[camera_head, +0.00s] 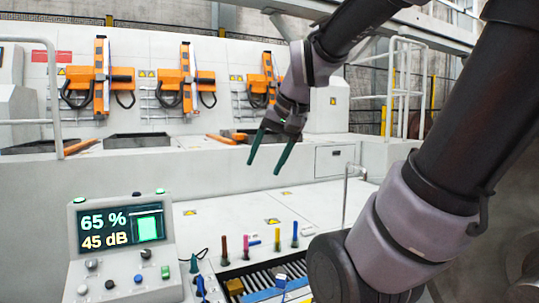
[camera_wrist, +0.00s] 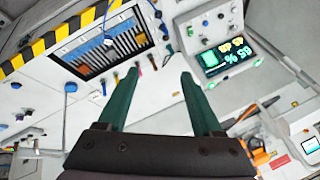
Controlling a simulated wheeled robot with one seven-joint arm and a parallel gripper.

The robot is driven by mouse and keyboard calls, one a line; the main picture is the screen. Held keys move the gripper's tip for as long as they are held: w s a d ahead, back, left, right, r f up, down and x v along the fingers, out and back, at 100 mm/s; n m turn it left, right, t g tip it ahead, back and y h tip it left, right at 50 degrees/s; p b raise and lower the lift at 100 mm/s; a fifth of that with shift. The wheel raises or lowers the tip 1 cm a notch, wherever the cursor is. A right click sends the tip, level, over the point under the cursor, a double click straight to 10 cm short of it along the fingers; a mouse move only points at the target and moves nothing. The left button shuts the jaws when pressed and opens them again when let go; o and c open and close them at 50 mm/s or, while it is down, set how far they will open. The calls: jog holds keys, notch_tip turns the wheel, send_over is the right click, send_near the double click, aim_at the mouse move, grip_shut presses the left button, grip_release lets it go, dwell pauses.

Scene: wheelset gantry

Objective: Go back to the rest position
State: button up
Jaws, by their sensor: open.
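My gripper (camera_head: 268,154) hangs from my arm in the upper middle of the head view, with its two dark green fingers pointing down and to the left. The fingers are spread apart with nothing between them. In the wrist view my gripper (camera_wrist: 158,92) also shows open and empty, above the pale machine surface. My arm comes in from the right side of the head view and covers part of the background there.
A control panel (camera_head: 121,236) with a lit screen stands at the front left. A slotted tray (camera_head: 265,275) with coloured tools near it lies at the bottom middle. Several orange units (camera_head: 184,78) line the back wall. A metal handrail (camera_head: 402,85) stands at the right.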

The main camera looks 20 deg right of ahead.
jog(key=shift+s+a+r+n+t, duration=0.1)
jog(key=shift+s+r+n+t, duration=0.1)
jog(key=shift+s+r+t, duration=0.3)
jog(key=shift+s+a+r+n+t, duration=0.1)
jog(key=shift+s+r+n+t, duration=0.15)
jog(key=shift+s, duration=0.45)
dwell(3.7)
